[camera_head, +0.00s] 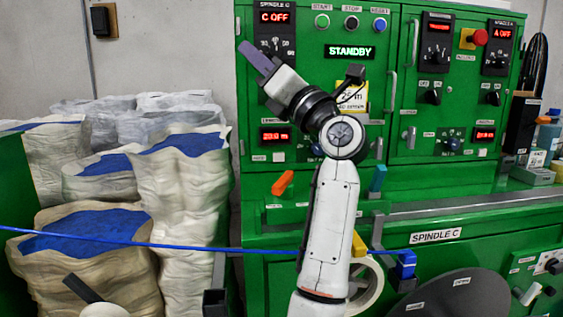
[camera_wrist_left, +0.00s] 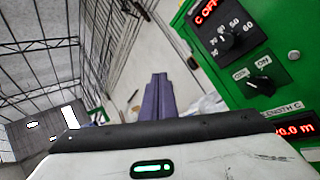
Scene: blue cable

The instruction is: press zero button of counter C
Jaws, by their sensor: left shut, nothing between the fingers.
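Counter C is the red length display (camera_head: 274,136) low on the left of the green cabinet; its digits are too small to read surely. In the left wrist view its display (camera_wrist_left: 293,130), labelled LENGTH C, is partly cut off at the right edge. Small labels and a pale button-like spot sit under it in the head view, but I cannot tell which is the zero button. My left gripper (camera_head: 257,58) is shut and empty, its purple fingers pointing up and left, above the counter near the cabinet's left edge. It also shows in the left wrist view (camera_wrist_left: 158,97). My right gripper is not in view.
The spindle C dial panel (camera_head: 274,43) reads C OFF, and the STANDBY display (camera_head: 350,52) is beside it. A blue cable (camera_head: 160,245) runs across the front to a blue block (camera_head: 406,264). Filled sacks (camera_head: 180,205) stand at the left. An orange lever (camera_head: 283,182) sits below the counter.

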